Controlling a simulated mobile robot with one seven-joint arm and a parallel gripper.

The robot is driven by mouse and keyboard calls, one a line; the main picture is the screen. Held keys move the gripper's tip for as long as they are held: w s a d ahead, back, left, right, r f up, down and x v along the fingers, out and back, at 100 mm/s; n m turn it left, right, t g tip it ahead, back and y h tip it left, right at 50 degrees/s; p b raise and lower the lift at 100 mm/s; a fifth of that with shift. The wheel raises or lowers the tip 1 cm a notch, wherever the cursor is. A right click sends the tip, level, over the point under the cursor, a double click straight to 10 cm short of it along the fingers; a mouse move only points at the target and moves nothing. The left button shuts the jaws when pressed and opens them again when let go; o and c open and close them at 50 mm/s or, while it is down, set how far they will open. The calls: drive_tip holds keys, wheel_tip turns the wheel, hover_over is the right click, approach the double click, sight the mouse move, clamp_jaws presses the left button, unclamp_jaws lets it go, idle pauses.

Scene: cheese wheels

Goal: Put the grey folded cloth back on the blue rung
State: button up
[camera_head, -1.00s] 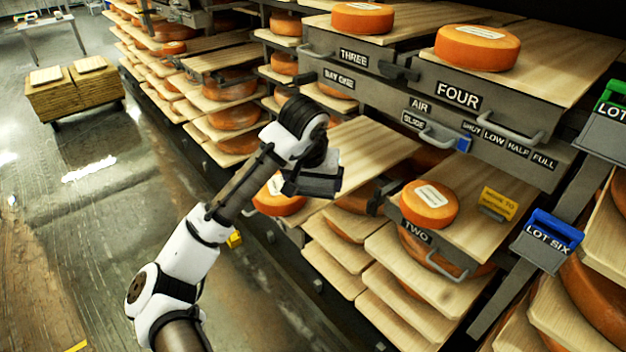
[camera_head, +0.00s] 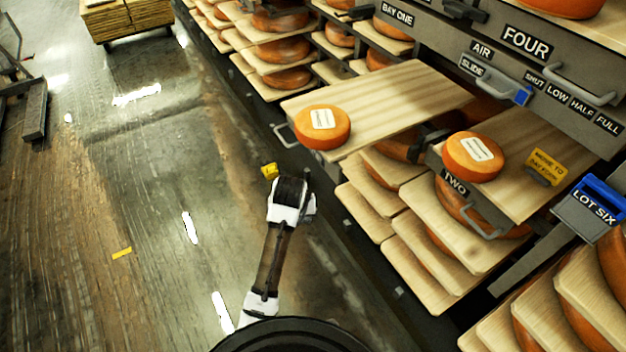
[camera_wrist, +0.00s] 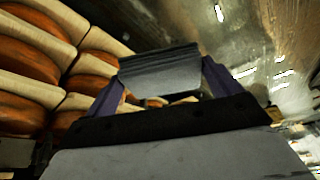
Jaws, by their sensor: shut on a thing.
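My gripper (camera_wrist: 160,85) is shut on a grey folded cloth (camera_wrist: 160,70), which spans the space between its two fingers in the wrist view. In the head view my gripper (camera_head: 309,204) is low over the floor, left of the cheese shelves; the cloth is hard to make out there. I cannot pick out a blue rung in either view.
Cheese racks fill the right side. A pulled-out board (camera_head: 390,100) with a cheese wheel (camera_head: 322,126) juts into the aisle above my gripper. A blue LOT SIX holder (camera_head: 598,192) hangs at right. The floor (camera_head: 150,220) at left is mostly clear.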

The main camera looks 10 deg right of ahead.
drive_tip(key=a+f+n, duration=0.1)
drive_tip(key=a+f, duration=0.3)
drive_tip(key=f, duration=0.4)
drive_tip(key=shift+s+a+f+y, duration=0.15)
drive_tip(key=shift+a+y, duration=0.1)
drive_tip(key=shift+y, duration=0.05)
drive_tip(key=shift+d, duration=0.1)
